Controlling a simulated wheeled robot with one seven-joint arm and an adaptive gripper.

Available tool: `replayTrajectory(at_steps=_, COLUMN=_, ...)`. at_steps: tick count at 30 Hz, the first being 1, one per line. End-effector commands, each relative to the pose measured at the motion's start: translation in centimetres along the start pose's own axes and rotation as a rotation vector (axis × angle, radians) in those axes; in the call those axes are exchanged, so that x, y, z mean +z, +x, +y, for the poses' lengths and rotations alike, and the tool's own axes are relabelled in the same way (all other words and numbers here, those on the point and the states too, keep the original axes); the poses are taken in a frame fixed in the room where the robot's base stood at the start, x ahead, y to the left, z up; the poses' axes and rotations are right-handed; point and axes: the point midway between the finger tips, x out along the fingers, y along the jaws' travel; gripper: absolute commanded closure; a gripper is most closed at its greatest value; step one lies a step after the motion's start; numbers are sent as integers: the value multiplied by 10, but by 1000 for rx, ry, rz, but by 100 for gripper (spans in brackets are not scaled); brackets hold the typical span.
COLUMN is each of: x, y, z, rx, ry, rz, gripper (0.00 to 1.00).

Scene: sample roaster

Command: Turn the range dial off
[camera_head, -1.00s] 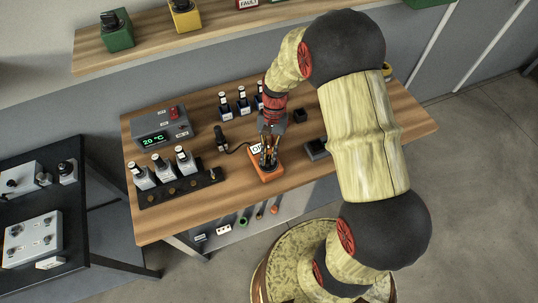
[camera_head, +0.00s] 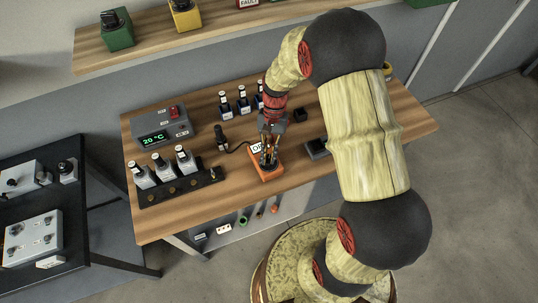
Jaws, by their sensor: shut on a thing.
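An orange box (camera_head: 267,174) with a white label (camera_head: 257,147) at its back edge stands near the front middle of the wooden bench. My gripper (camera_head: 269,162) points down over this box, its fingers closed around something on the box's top. The fingers hide most of what they hold; it appears to be the dial on the box. The dial's pointer and setting cannot be made out.
A grey unit (camera_head: 163,131) showing 20 °C stands at the bench's left, behind a dark rack (camera_head: 180,187) with several labelled bottles. A black handheld piece (camera_head: 220,138) with a cable, blue bottles (camera_head: 243,101) and small dark blocks (camera_head: 300,115) surround the box. Bare wood lies at right (camera_head: 405,118).

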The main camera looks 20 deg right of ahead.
Motion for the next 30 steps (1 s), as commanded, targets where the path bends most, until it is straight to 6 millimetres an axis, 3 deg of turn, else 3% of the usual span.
replayTrajectory(at_steps=2, x=0, y=0, z=0, rx=0, ry=0, rz=1, gripper=100)
replayTrajectory(at_steps=3, x=0, y=0, z=0, rx=0, ry=0, rz=1, gripper=85)
replayTrajectory(at_steps=12, x=0, y=0, z=0, rx=0, ry=0, rz=0, gripper=69)
replayTrajectory(at_steps=23, x=0, y=-5, z=0, rx=-1, ry=0, rz=1, gripper=69)
replayTrajectory(at_steps=30, x=-2, y=-43, z=-1, rx=-3, ry=0, rz=4, gripper=69)
